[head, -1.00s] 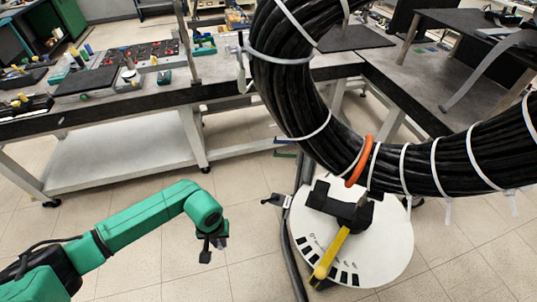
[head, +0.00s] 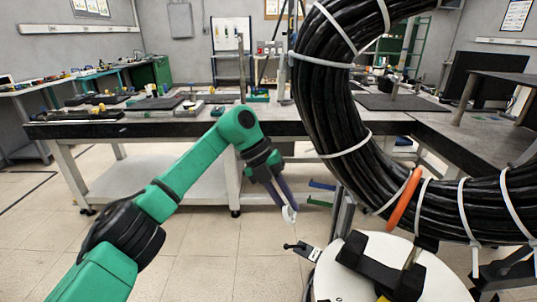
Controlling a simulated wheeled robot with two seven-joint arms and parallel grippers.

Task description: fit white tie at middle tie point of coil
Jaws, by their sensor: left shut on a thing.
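The coil (head: 345,108) is a thick black cable bundle curving from the top centre down to the right edge, bound by several white ties (head: 345,148). An orange band (head: 404,200) rings its lower part. My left gripper (head: 287,207) points down, left of the coil and apart from it. It is shut on a small white piece, seemingly the white tie (head: 289,214), mostly hidden by the fingers. A dark shape at the lower right, under the coil, seems to be my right gripper (head: 508,272); its fingers are unclear.
A white round base with a black block (head: 381,262) stands below the coil. A long grey workbench (head: 180,121) with tools and trays runs behind my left arm. Another dark table (head: 455,135) stands at the right. Floor is open at the lower left.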

